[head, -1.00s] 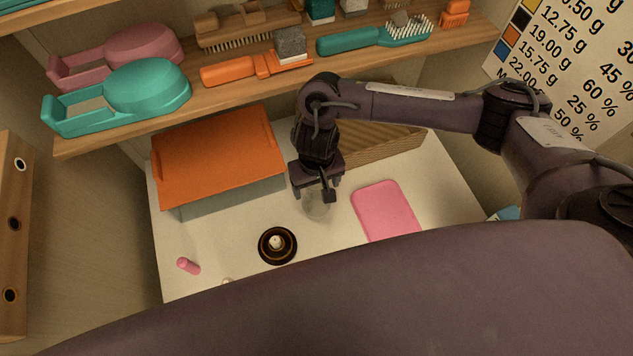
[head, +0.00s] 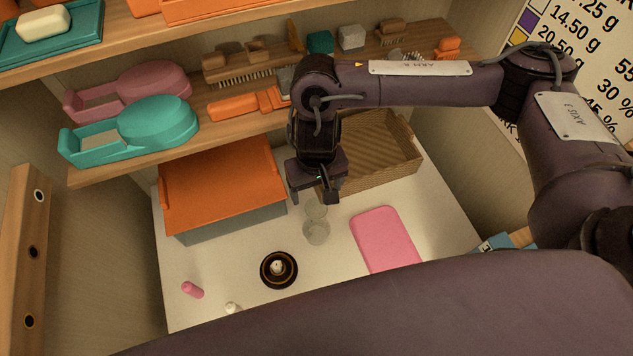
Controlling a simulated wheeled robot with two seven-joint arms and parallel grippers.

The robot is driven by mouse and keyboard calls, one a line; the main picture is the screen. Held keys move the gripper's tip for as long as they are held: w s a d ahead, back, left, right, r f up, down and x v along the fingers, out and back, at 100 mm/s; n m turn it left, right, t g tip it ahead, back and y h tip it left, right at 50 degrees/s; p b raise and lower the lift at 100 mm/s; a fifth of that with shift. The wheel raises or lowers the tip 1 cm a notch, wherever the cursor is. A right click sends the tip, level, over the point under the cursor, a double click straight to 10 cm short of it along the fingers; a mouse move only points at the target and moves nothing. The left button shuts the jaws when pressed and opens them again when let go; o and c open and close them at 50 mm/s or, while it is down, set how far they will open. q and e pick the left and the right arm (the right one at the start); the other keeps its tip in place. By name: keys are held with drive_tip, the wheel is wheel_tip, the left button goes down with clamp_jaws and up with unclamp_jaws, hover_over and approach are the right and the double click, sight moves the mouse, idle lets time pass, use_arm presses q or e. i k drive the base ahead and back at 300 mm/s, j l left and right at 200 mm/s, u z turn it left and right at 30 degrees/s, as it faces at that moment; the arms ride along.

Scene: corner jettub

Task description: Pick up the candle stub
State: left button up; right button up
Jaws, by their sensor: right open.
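The candle stub (head: 277,266) is a short, pale piece standing in the middle of a dark, round, brown holder (head: 265,277) on the white tabletop. My right gripper (head: 312,198) points down with its fingers apart and nothing between them. It is above and beyond the stub, up and to the right of it in the head view, close to a clear glass (head: 316,230). My left gripper is not in view.
A pink cylinder (head: 192,290) and a small white item (head: 232,308) are left of the holder. A pink board (head: 385,240) lies right. An orange-lidded box (head: 222,185) and a woven basket (head: 380,160) stand behind, under a loaded shelf (head: 130,172).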

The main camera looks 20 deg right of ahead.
sight(276, 266)
drive_tip(key=k, duration=1.5)
